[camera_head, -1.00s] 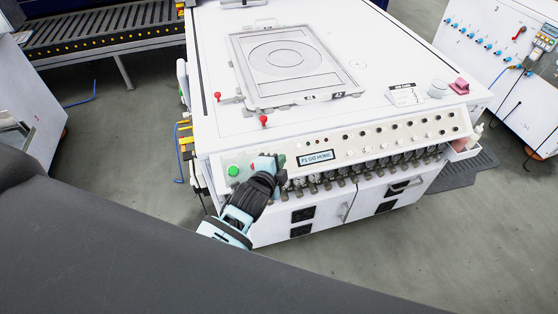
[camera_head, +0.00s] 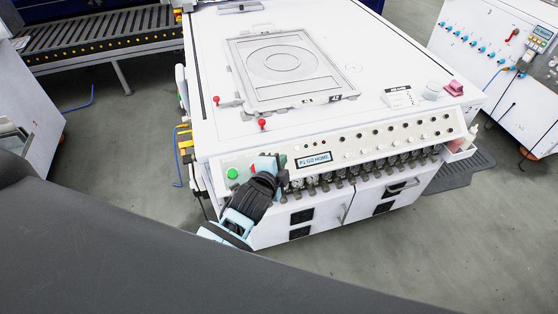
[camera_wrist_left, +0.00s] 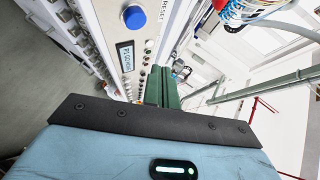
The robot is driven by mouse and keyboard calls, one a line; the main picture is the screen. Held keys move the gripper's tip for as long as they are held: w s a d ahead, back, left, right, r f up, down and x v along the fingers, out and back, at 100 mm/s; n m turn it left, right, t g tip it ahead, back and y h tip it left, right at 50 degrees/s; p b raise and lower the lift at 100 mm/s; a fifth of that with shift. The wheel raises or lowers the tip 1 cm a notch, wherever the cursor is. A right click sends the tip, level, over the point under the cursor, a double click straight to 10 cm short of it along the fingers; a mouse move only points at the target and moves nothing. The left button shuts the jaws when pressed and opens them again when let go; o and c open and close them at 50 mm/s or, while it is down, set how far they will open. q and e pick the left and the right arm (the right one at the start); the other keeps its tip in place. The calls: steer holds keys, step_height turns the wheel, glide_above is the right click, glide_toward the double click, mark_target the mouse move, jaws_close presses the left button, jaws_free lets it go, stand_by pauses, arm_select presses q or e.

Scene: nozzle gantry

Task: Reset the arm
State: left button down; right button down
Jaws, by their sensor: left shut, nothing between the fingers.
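The white machine's front panel (camera_head: 370,142) carries a small display (camera_head: 314,159) reading P1 GO HOME. My left gripper (camera_head: 278,163) is shut and empty, close in front of the panel between the green button (camera_head: 232,173) and the display. In the left wrist view, a round blue button (camera_wrist_left: 134,17) sits beside a RESET label, with the display (camera_wrist_left: 126,58) below it. My shut green fingers (camera_wrist_left: 162,88) point along the panel, to the right of and below the button in that picture, apart from it. In the head view the hand hides that panel part. My right gripper is out of view.
Several gauges and valves (camera_head: 340,178) line the panel's lower edge. Two red-knobbed levers (camera_head: 262,124) stand on the machine top near the left. A roller conveyor (camera_head: 100,35) is at the back left. Grey floor (camera_head: 420,240) is free at the right.

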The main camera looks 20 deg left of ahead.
arm_select(q)
steer(key=s+a+f+n+g, duration=0.1)
steer(key=s+f+n, duration=0.3)
steer(key=s, duration=0.6)
steer(key=s+a+f+n+g, duration=0.2)
steer(key=s+f+n, duration=0.3)
steer(key=s, duration=0.5)
steer(key=s+a+f+n+g, duration=0.1)
steer(key=s+a+f+n, duration=0.1)
steer(key=s+f+n, duration=0.2)
steer(key=s+f, duration=0.3)
steer(key=s, duration=0.3)
steer(key=shift+s+f+n+g+h, duration=0.15)
steer(key=shift+n+g+h, duration=0.15)
steer(key=shift+h, duration=0.1)
steer(key=shift+a, duration=0.1)
